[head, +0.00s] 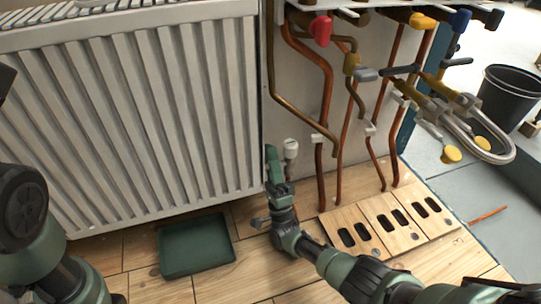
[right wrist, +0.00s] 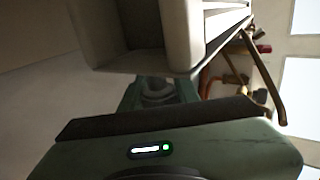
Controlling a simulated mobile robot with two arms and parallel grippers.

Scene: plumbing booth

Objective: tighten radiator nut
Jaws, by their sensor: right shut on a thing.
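The white ribbed radiator (head: 130,110) fills the left of the head view, and its pale end and lower corner show close up in the right wrist view (right wrist: 178,35). My right gripper (head: 271,160) is at the radiator's lower right corner, beside a small white valve head (head: 290,148). In the right wrist view the green jaws (right wrist: 158,92) are shut around a greyish round fitting, apparently the radiator nut (right wrist: 158,88), just below the radiator. The nut is hidden in the head view and mostly covered by the jaws. My left arm shows at lower left, but its gripper is out of view.
A green tray (head: 197,245) lies on the wooden floor below the radiator. Copper pipes (head: 325,90) and valves with coloured handles (head: 320,30) stand on the right. Slotted wooden panels (head: 385,225) lie below them. A black bucket (head: 505,103) stands at far right.

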